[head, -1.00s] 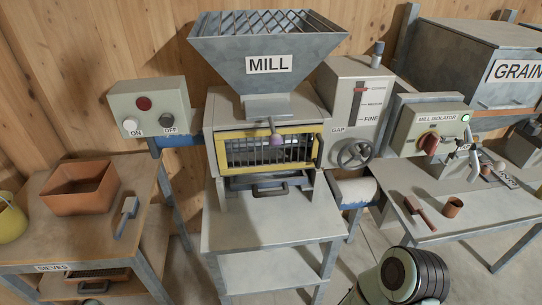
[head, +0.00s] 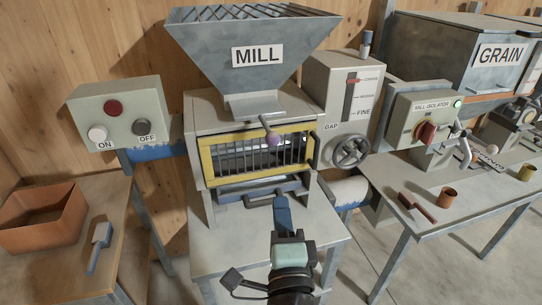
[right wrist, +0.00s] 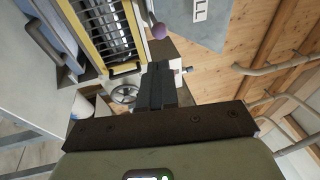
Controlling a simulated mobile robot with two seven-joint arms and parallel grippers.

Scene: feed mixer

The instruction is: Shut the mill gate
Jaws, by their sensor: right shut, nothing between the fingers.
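The mill (head: 258,57) stands ahead, with a grey hopper on top. A short lever with a purple knob (head: 273,140) hangs under the hopper, in front of the yellow-framed barred panel (head: 207,164). The knob also shows at the top of the right wrist view (right wrist: 159,31). I cannot tell which part is the gate. My right gripper (head: 282,202) is shut and empty, in front of the mill and below the knob in the head view. The right wrist view shows its fingers (right wrist: 157,72) together, apart from the knob. My left gripper is out of view.
A dark-handled drawer (head: 236,191) sits below the barred panel. The ON/OFF box (head: 130,117) is at left, the gap handwheel (head: 350,151) at right. The isolator box (head: 420,118) and a table (head: 400,235) with small tools stand further right.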

